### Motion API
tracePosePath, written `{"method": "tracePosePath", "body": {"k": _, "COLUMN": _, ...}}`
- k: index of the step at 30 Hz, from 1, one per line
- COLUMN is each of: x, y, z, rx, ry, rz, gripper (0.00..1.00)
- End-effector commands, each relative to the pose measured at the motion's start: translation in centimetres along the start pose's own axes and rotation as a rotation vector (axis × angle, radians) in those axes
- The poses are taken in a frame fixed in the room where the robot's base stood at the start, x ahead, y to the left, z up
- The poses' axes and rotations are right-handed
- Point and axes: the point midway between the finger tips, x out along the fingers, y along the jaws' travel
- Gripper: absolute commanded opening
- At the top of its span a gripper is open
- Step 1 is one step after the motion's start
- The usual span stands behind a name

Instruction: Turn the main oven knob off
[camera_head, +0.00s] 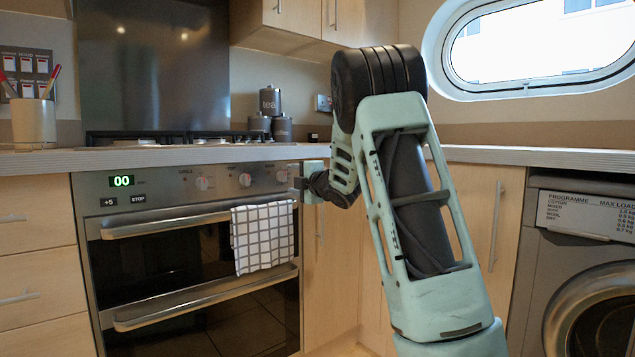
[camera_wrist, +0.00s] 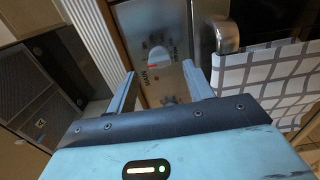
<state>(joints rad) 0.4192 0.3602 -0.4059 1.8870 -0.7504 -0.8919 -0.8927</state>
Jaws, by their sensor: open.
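The oven's (camera_head: 150,205) steel control panel carries three round knobs in the head view. The rightmost knob (camera_head: 282,176) is beside my gripper (camera_head: 302,183). In the wrist view, a "MAIN" label stands beside a pale knob (camera_wrist: 158,57) with a red mark near it; this appears to be the rightmost one. My gripper (camera_wrist: 162,83) is open and empty, its two fingers pointing at the panel, with that knob beyond and between their tips. I see no contact. The knob's exact setting is too small to read.
A checked towel (camera_head: 262,238) hangs over the upper oven handle (camera_head: 165,224), close below the knobs. The worktop edge (camera_head: 200,155) runs just above the panel. A washing machine (camera_head: 580,270) stands at the right. Canisters (camera_head: 270,102) stand on the worktop.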

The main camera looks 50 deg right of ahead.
Motion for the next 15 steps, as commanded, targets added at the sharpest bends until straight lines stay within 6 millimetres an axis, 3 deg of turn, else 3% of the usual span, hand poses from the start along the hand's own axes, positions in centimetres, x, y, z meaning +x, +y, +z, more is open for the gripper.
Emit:
{"method": "tracePosePath", "body": {"k": 9, "x": -7.7, "y": 0.3, "z": 0.1, "rx": 0.003, "ry": -0.003, "rz": -0.001, "gripper": 0.52}}
{"method": "tracePosePath", "body": {"k": 15, "x": -11.4, "y": 0.1, "z": 0.1, "rx": 0.002, "ry": -0.003, "rz": -0.002, "gripper": 0.52}}
